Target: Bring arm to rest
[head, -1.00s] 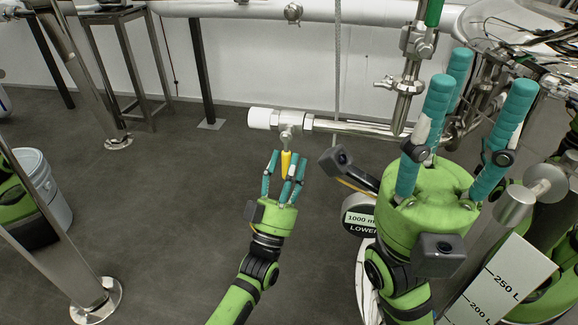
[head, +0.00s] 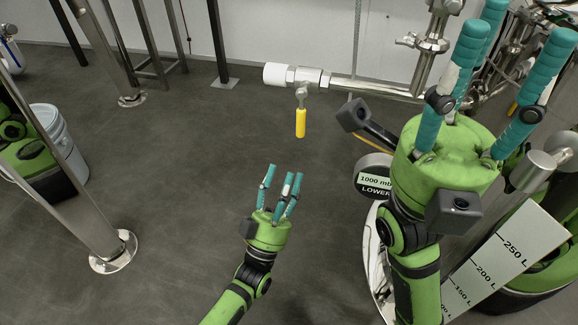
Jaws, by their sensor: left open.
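My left gripper (head: 279,180) is in the lower middle of the head view, with its teal fingers spread and nothing between them. It is apart from the yellow valve handle (head: 300,122), which hangs down from the pipe above it. My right gripper (head: 500,75) is large and close at the upper right. Its teal fingers point up and stand apart, and I see nothing held between them.
A steel pipe with a white end cap (head: 274,74) runs above my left gripper. A steel post (head: 85,205) stands at the left, near a white bucket (head: 62,145). A litre scale (head: 510,250) is at the lower right. The dark floor in the middle is clear.

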